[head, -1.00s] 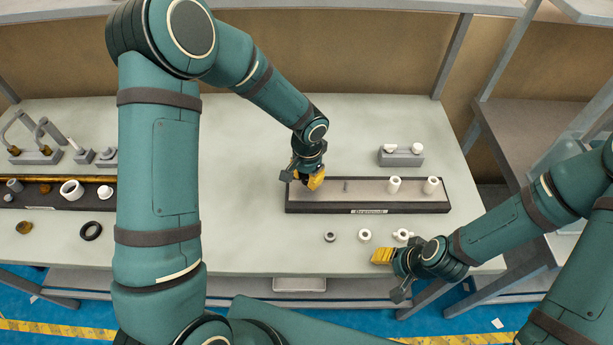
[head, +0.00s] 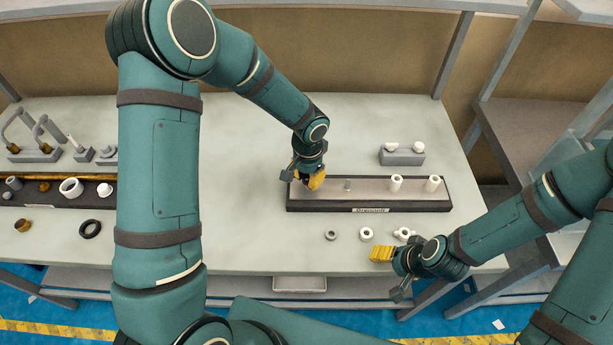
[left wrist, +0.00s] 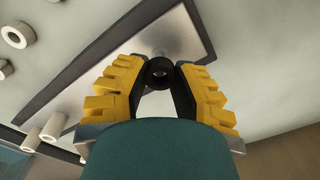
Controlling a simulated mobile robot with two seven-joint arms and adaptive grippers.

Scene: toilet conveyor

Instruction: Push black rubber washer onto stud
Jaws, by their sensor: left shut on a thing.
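My left gripper (head: 312,180) is over the left end of a long dark-edged tray (head: 370,208) with a light top. In the left wrist view its yellow fingers (left wrist: 160,78) are shut on the black rubber washer (left wrist: 160,70), a dark ring between the tips. A grey stud (left wrist: 158,51) shows just past the washer's edge. I cannot tell whether the washer is around the stud or only beside it. The head view hides the washer behind the gripper. A short grey post (head: 347,184) stands to the gripper's right. My right gripper (head: 382,254) hovers near the front edge; its opening is unclear.
Two white cylinders (head: 396,183) (head: 432,183) stand on the tray's right half. Loose ring parts (head: 366,234) lie in front of it. A grey block (head: 402,156) with white knobs is behind. Another dark tray with plumbing parts (head: 71,187) is at left. The table between is clear.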

